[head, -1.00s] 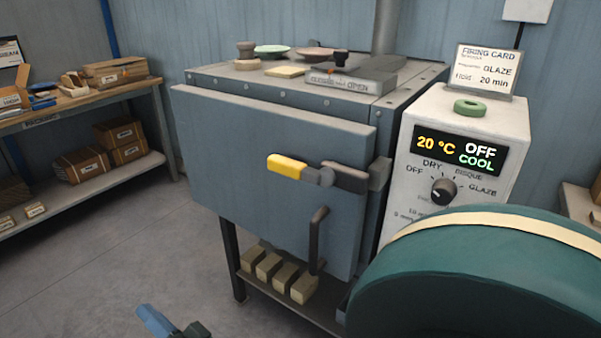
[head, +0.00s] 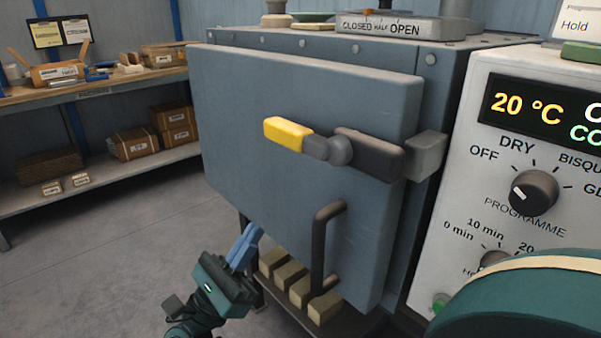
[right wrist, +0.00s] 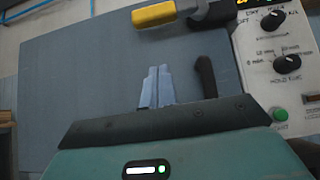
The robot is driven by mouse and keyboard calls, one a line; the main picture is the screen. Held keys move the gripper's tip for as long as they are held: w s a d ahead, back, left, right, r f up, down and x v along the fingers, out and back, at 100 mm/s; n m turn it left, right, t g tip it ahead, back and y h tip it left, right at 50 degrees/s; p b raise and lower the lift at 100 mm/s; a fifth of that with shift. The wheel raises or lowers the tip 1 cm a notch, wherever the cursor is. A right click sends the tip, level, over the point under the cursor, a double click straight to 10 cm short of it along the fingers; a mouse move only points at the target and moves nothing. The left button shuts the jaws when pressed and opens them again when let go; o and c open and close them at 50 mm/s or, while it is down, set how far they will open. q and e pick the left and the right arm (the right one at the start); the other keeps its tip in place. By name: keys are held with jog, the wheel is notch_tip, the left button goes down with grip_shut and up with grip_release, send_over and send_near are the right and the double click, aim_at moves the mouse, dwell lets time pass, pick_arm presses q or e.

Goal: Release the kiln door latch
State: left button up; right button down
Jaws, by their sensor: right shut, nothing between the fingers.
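The kiln door (head: 285,110) is a flat grey-blue panel, and it looks closed. Its latch (head: 322,148) lies roughly level across the door, with a yellow grip (head: 288,134) at the left and a dark bar reaching the grey catch (head: 426,155) at the right edge. The dark door handle (head: 322,250) stands upright below the latch. My right gripper (head: 246,246) is low, in front of the door and left of the handle, its blue fingers shut and empty. In the right wrist view its fingers (right wrist: 156,88) point toward the door, below the yellow grip (right wrist: 154,14). My left gripper is not in view.
The control panel (head: 520,120) stands right of the kiln, reading 20 °C. Pale blocks (head: 300,290) sit on the rack under the door. Shelves (head: 100,86) with boxes stand at the left. The floor in front of the shelves is clear.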

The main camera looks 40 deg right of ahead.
aim_at(310, 137)
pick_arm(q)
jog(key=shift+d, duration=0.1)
pick_arm(e)
jog(key=shift+s+d+m+g, duration=0.1)
jog(key=shift+m+g, duration=0.2)
jog(key=shift+g, duration=0.2)
